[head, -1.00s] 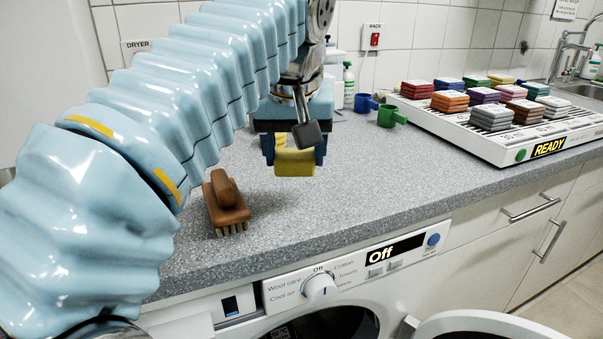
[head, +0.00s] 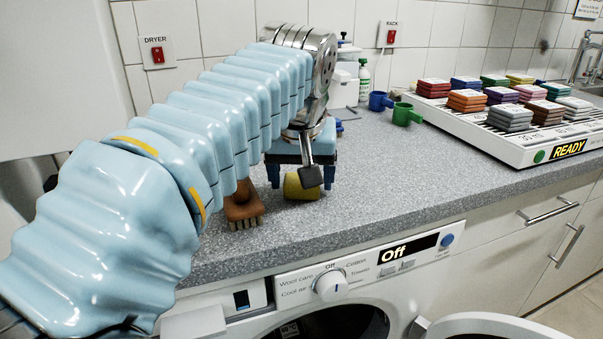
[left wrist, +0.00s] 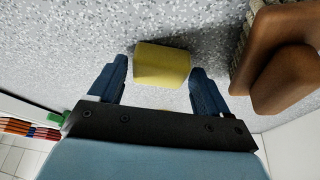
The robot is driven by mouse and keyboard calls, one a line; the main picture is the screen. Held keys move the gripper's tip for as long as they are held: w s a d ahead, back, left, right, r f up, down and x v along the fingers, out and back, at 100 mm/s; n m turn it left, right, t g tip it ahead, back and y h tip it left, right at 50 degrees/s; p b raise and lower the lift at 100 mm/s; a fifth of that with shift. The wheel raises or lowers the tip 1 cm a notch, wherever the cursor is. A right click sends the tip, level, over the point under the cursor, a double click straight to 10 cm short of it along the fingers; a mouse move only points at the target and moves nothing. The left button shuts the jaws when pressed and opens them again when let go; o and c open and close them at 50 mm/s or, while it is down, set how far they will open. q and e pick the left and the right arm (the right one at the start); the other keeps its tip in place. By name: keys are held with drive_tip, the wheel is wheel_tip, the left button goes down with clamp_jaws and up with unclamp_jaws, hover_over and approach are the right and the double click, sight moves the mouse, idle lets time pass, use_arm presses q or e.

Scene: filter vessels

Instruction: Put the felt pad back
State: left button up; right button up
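My right gripper is in neither view.
A brown wooden brush (head: 243,208) lies close left of the block; it also shows in the left wrist view (left wrist: 280,60). A white rack (head: 530,150) with several coloured pads stands at the right. Blue (head: 378,101) and green (head: 405,114) cups stand behind. The middle counter is clear.

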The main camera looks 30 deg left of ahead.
use_arm(q)
drive_tip(key=shift+o, duration=0.7)
drive_tip(key=shift+r, duration=0.1)
drive_tip(key=shift+r, duration=0.2)
drive_tip(key=v, duration=1.1)
drive_tip(key=shift+r, duration=0.35)
drive_tip(key=shift+s+f, duration=0.1)
